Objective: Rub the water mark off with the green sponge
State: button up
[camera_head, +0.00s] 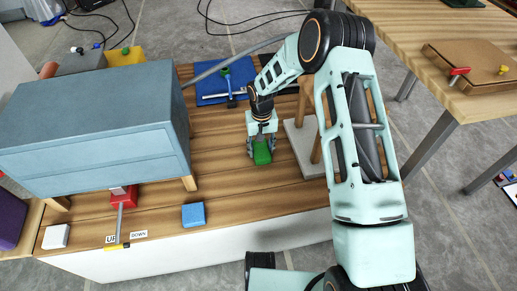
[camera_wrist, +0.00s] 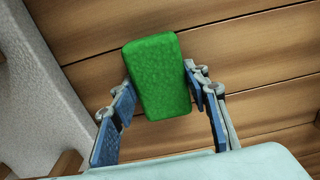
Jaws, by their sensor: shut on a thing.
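The green sponge (camera_head: 262,153) is in my gripper (camera_head: 262,145), over the wooden tabletop, in the head view. In the wrist view the sponge (camera_wrist: 157,77) sits between the two blue-padded fingers of my gripper (camera_wrist: 160,90), which are shut on it. Bare wood planks show behind it. I cannot tell whether the sponge touches the wood. No water mark can be made out in either view.
A grey-blue drawer cabinet (camera_head: 90,120) stands at the left. A pale slab with wooden posts (camera_head: 300,145) is close on the right of my gripper; a pale slab (camera_wrist: 40,90) fills the wrist view's left. A blue block (camera_head: 193,215) lies near the front edge. Wood between is clear.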

jog(key=shift+w+d, duration=0.1)
jog(key=shift+d, duration=0.4)
jog(key=shift+w+d+r, duration=0.1)
jog(key=shift+d+r, duration=0.1)
jog(key=shift+d, duration=0.05)
jog(key=shift+a+r+p, duration=0.2)
jog(key=shift+r+p, duration=2.05)
jog(key=shift+r, duration=1.65)
